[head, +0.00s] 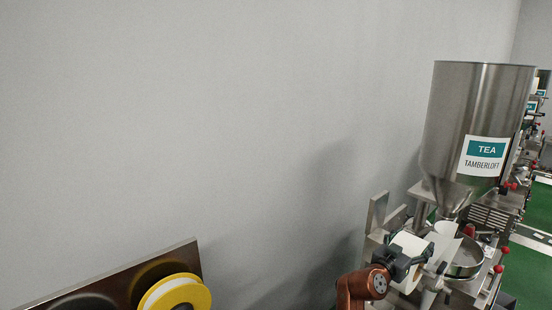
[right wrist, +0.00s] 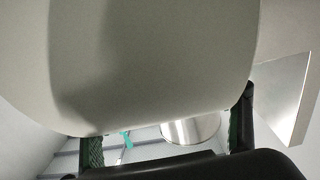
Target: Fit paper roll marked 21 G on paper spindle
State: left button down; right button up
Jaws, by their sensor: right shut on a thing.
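My right gripper (head: 404,262) is at the lower right of the head view, at the front of the tea machine. It is shut on a white paper roll (head: 410,243). In the right wrist view the pale roll (right wrist: 155,60) fills the upper middle, between the two fingers (right wrist: 165,142). No 21 G marking can be read on it. The paper spindle cannot be made out; the roll and gripper may hide it, and I cannot tell whether the roll is around it. My left gripper is not in view.
The tea machine has a large steel hopper (head: 478,110) with a TEA label, and a round steel pan (head: 466,262) below. A yellow-rimmed reel (head: 200,291) sits by a metal panel (head: 120,280) at lower left. A grey wall (head: 230,120) stands behind. More machinery lines the right.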

jog(key=shift+w+f, duration=0.1)
jog(key=shift+f, duration=0.1)
jog(key=o, duration=1.7)
jog(key=shift+d, duration=0.1)
jog(key=o, duration=0.4)
jog(key=shift+w+f, duration=0.15)
jog(key=shift+w, duration=0.05)
